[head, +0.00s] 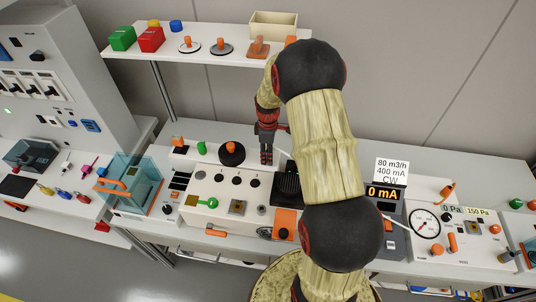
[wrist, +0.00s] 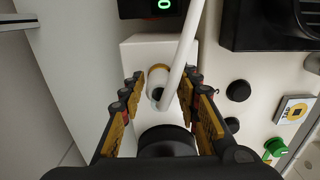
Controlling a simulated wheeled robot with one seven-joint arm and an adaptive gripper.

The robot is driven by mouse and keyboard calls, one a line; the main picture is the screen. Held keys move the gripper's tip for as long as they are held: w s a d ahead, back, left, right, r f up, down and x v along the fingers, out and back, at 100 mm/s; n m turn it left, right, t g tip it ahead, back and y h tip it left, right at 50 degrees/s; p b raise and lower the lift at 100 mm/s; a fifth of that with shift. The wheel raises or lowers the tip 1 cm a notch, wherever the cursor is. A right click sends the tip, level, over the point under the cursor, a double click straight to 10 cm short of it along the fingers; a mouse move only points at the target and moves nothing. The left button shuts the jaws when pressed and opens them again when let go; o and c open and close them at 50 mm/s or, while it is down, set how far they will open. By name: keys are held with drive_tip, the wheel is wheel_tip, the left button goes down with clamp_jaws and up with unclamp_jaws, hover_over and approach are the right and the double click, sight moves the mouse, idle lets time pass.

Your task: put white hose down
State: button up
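The white hose (wrist: 181,50) runs down from the top of the wrist view and passes between my gripper's fingers, close to the right one. Beside it, also between the fingers, is a short white cylindrical fitting with a brass-coloured ring (wrist: 158,74) and a dark opening. Whether hose and fitting are joined I cannot tell. My gripper (wrist: 160,88) has its two yellow-padded fingers spread apart, with a visible gap to the left finger. In the head view my gripper (head: 267,158) points down over the back of the white bench unit, and the hose there is mostly hidden by my arm.
The white unit (head: 207,214) carries knobs, and a black ribbed block (head: 287,186) stands right of my gripper. A shelf (head: 205,50) with coloured boxes lies behind. A pressure gauge (head: 426,224) and a 0 mA display (head: 384,193) are at the right. A clear blue box (head: 130,182) is at the left.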

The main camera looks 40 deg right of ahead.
drive_tip(key=shift+o, duration=0.9)
